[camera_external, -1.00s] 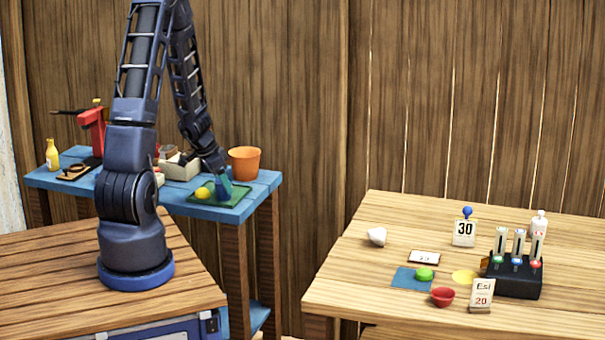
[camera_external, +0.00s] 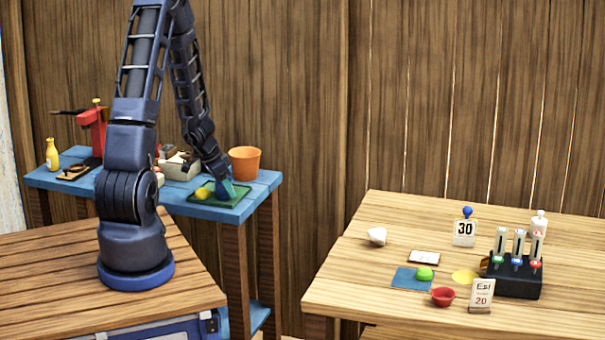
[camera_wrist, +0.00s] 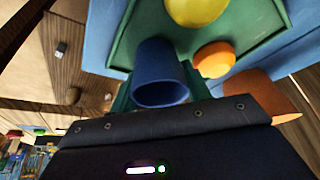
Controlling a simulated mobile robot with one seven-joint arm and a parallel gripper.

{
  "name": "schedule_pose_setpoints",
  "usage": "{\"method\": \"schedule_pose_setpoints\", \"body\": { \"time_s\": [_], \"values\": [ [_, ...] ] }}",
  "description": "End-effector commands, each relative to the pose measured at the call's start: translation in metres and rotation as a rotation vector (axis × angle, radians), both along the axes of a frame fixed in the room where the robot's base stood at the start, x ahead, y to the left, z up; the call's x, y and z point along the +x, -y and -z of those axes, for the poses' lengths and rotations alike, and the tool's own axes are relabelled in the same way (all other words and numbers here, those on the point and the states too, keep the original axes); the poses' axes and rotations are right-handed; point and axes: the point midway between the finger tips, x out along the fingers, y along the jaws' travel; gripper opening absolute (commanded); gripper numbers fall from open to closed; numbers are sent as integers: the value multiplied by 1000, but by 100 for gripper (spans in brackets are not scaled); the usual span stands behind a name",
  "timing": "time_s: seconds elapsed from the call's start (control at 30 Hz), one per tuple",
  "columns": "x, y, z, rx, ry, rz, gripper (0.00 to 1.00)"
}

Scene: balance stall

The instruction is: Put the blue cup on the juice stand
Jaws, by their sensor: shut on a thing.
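The blue cup (camera_wrist: 160,72) shows in the wrist view just beyond my gripper, over the green tray (camera_wrist: 262,40). My gripper (camera_external: 229,187) is shut on the cup, low at the tray on the blue table in the external view. There the cup is small and partly covered by my fingers, so I cannot tell whether it touches the tray. On the right table stands a black rack (camera_external: 514,280) with several upright dispensers and green, blue and red knobs. I cannot tell for sure whether this rack is the juice stand.
A yellow fruit (camera_wrist: 198,8) and an orange fruit (camera_wrist: 214,59) lie near the cup. An orange pot (camera_external: 245,163) stands just behind the tray. A red press (camera_external: 94,130) and yellow bottle (camera_external: 52,155) are further left. A red bowl (camera_external: 442,296) and blue mat (camera_external: 410,278) are by the rack.

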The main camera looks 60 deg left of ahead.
Motion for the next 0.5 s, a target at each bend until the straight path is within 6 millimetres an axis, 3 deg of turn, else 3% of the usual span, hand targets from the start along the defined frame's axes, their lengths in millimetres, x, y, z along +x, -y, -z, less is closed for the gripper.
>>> {"method": "schedule_pose_setpoints", "body": {
  "time_s": [0.27,0.5],
  "values": [
    [1,0,-18,4,3,3,22],
    [2,0,-54,5,4,3,22]
  ]
}}
